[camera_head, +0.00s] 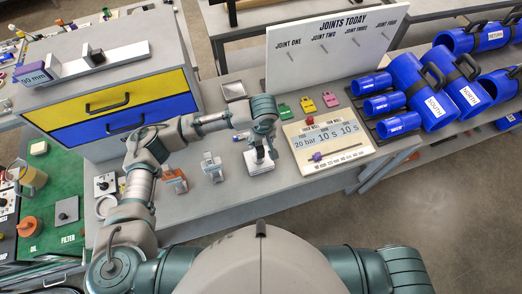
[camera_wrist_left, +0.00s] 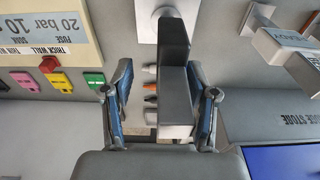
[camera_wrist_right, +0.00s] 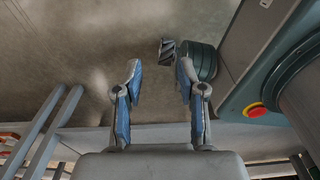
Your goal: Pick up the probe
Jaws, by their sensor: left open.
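A dark grey upright block, which looks like the probe (camera_wrist_left: 176,85), rises from a white base (camera_wrist_left: 155,22) in the left wrist view. The white base also shows on the bench in the head view (camera_head: 260,168). My left gripper (camera_head: 262,152) points down over it. Its fingers are open, one on each side of the dark block, with visible gaps in the left wrist view. The gripper hides much of the block in the head view. My right gripper (camera_wrist_right: 158,85) is open and empty, with floor behind it in the right wrist view.
A settings panel (camera_head: 326,142) lies right of the base, with coloured tags (camera_head: 308,104) behind it. Small fixtures (camera_head: 212,167) stand to the left. A drawer unit (camera_head: 118,100) is behind left. Blue pipes (camera_head: 420,90) lie at right. The bench front is clear.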

